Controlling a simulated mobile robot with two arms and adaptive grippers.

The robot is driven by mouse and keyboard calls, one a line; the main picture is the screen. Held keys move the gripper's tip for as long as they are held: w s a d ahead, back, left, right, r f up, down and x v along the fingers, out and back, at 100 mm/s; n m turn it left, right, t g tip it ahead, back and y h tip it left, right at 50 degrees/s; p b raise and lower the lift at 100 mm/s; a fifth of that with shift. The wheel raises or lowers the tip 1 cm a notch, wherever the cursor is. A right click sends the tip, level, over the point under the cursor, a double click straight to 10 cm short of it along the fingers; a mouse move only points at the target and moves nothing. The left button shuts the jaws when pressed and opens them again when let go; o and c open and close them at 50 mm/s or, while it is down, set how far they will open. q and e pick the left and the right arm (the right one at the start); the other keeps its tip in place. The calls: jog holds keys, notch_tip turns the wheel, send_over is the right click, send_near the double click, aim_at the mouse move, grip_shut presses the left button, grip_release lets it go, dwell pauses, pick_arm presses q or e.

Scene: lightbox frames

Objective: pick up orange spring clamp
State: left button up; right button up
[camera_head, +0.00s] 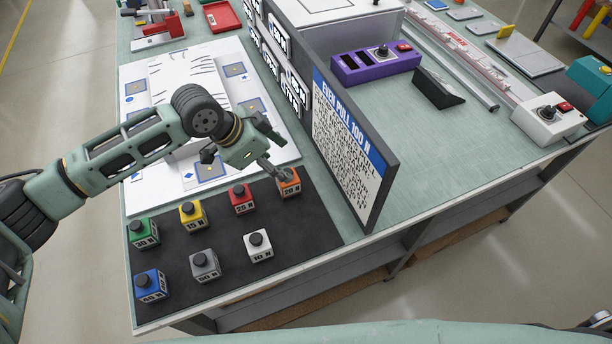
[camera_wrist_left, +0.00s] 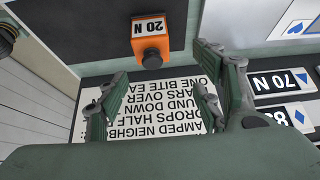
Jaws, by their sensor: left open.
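The orange spring clamp (camera_head: 289,184) is a small orange block with a dark round knob and a "20 N" label. It sits upright at the back right corner of the black mat (camera_head: 225,275). It also shows at the top of the left wrist view (camera_wrist_left: 150,45), where the label reads upside down. My left gripper (camera_head: 277,157) is open and empty, with its fingers close to the orange clamp in the head view. In the left wrist view the open fingers (camera_wrist_left: 163,92) lie below the clamp, apart from it. My right gripper is not seen.
Several similar blocks share the mat, among them red (camera_head: 241,198), yellow (camera_head: 192,214), green (camera_head: 143,233) and white (camera_head: 258,245). An upright sign panel (camera_head: 350,150) stands just right of the orange clamp. A white board (camera_head: 150,85) lies behind the mat.

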pick_arm(q)
jog(key=shift+s+d+f+p, duration=0.1)
jog(key=shift+s+f+p, duration=0.15)
jog(key=shift+f, duration=0.35)
jog(key=shift+s+d+f+p, duration=0.1)
jog(key=shift+s+f, duration=0.15)
jog(key=shift+f, duration=0.3)
jog(key=shift+w+f, duration=0.1)
jog(key=shift+f, duration=0.25)
jog(key=p+x, duration=0.1)
jog(key=x, duration=0.1)
jog(key=p+x, duration=0.1)
jog(key=shift+f, duration=0.45)
jog(key=shift+w+d+f, duration=0.1)
jog(key=shift+d+f, duration=0.1)
jog(key=shift+f, duration=0.35)
jog(key=c, duration=1.3)
jog(key=shift+c, duration=0.9)
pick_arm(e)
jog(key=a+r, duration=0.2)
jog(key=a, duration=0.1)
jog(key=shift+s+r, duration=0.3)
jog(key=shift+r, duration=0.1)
